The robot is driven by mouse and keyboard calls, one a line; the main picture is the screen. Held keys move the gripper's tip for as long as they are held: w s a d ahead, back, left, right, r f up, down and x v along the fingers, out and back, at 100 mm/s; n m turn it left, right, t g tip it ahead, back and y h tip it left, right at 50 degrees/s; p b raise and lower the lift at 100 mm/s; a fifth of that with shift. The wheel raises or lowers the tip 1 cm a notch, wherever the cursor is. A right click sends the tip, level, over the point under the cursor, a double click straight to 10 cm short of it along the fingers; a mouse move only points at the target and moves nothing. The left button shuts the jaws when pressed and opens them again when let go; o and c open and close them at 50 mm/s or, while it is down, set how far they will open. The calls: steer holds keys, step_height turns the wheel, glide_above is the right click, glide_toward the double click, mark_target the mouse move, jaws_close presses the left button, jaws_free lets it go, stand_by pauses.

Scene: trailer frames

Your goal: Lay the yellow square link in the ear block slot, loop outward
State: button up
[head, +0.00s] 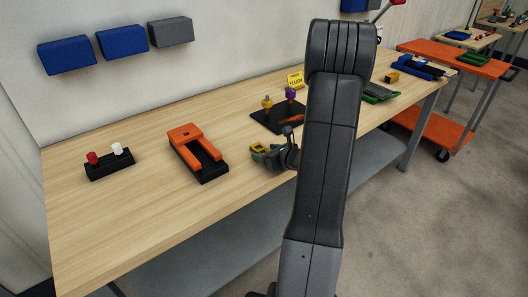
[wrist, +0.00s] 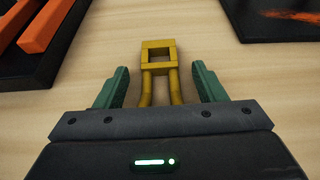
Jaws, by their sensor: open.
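The yellow square link (wrist: 148,70) lies on the wooden table, with a square loop at the far end and two legs running toward my gripper. In the head view the yellow link (head: 258,148) shows small beside the green fingers. My gripper (wrist: 160,67) is open, with one green finger on each side of the link's legs and a gap on both sides. In the head view my gripper (head: 267,157) is partly behind my arm. An orange two-armed piece on a black base (head: 198,152) stands to the left; I cannot tell whether it is the ear block.
A black block with red and white pegs (head: 110,164) stands at the far left. A black mat (head: 268,122) with yellow and purple knobs and an orange piece lies behind my gripper. A yellow sign (head: 295,80) stands behind it. Bare table lies at the front left.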

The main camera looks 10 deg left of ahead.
steer(key=shift+c, duration=0.4)
steer(key=c, duration=1.1)
steer(key=shift+o, duration=0.2)
steer(key=shift+r, duration=0.1)
